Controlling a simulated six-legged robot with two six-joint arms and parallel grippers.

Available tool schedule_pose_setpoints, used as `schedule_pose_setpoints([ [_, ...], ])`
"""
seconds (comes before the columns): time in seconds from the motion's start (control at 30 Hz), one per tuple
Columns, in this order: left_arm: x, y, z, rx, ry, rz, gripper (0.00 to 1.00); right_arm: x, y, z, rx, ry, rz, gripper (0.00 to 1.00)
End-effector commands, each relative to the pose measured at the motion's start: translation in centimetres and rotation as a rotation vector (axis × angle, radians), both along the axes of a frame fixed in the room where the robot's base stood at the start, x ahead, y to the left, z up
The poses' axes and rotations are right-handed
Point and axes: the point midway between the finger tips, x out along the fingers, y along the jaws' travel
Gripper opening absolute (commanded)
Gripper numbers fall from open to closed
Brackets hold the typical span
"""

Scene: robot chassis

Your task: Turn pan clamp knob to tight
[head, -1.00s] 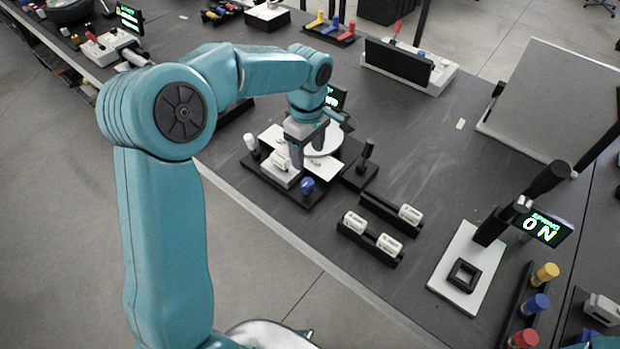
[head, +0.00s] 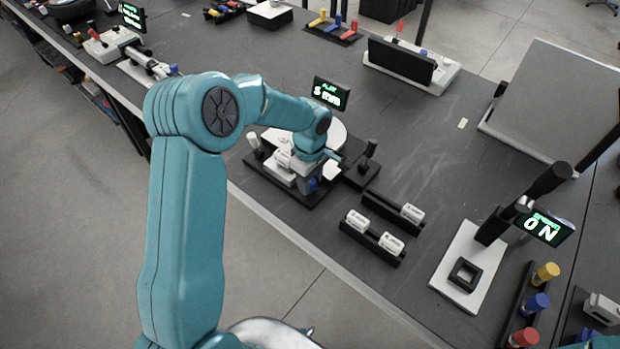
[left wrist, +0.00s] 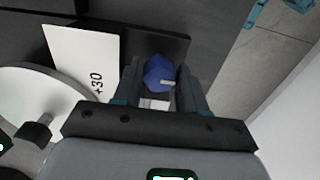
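The blue clamp knob (left wrist: 158,73) has a pale mark on its face and stands at the edge of the pan fixture's black base (head: 325,192). In the left wrist view, my left gripper (left wrist: 160,78) has one finger on each side of this knob, with the knob between the fingertips. The fingers look parted; whether they touch the knob is hard to tell. In the head view my left gripper (head: 308,180) points down over the fixture and partly hides the knob (head: 313,184). A round white pan (left wrist: 45,95) and a white plate marked "+30" (left wrist: 75,60) lie beside it. My right gripper is not in view.
A lit display (head: 331,94) stands behind the fixture. A black-handled post (head: 368,152) stands to its right. Black racks with white cylinders (head: 375,240) lie nearer. A press showing "ON" (head: 545,228) stands at right.

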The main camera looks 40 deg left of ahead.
Motion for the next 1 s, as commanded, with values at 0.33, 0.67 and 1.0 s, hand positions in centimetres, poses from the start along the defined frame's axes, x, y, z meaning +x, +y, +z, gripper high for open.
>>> schedule_pose_setpoints([
  [0.33,0.0,0.0,0.0,0.0,0.001,-0.013,0.07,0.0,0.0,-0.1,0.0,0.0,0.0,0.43],
  [0.67,0.0,0.0,-0.1,0.001,0.001,-0.17,0.07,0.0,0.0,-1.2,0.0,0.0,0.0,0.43],
  [1.0,0.0,0.0,-0.1,0.001,0.0,-0.484,0.07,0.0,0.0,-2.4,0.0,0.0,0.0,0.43],
])
